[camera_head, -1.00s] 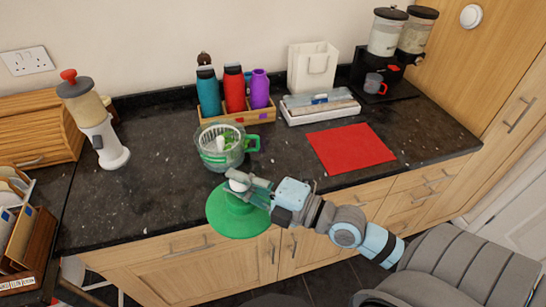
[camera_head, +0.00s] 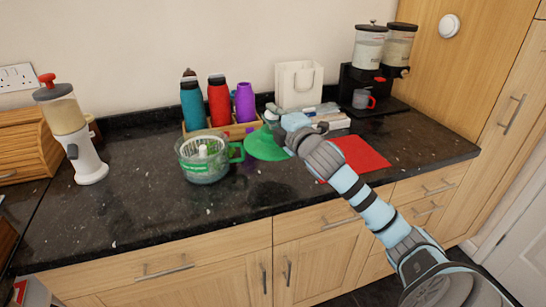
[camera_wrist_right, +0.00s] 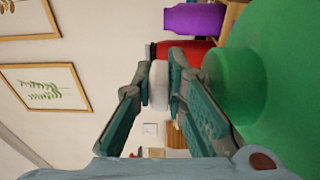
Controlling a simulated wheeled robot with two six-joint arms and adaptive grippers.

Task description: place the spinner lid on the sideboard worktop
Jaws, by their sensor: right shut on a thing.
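The green spinner lid (camera_head: 264,146) is in my right gripper (camera_head: 272,118), over the worktop just right of the spinner bowl. In the right wrist view my right gripper (camera_wrist_right: 161,85) is shut on the lid's white knob (camera_wrist_right: 160,86), and the green lid (camera_wrist_right: 275,85) fills the right side. I cannot tell whether the lid's rim touches the worktop. The dark sideboard worktop (camera_head: 130,208) runs along the wall. The clear spinner bowl (camera_head: 203,168) with a green handle stands open on it. My left gripper is not in view.
Behind the lid, a wooden caddy (camera_head: 232,131) holds several bottles. A red mat (camera_head: 362,154) lies to the right, with a white bag (camera_head: 297,85) and a dispenser (camera_head: 371,65) behind. A white and red dispenser (camera_head: 76,135) stands left. The front worktop strip is clear.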

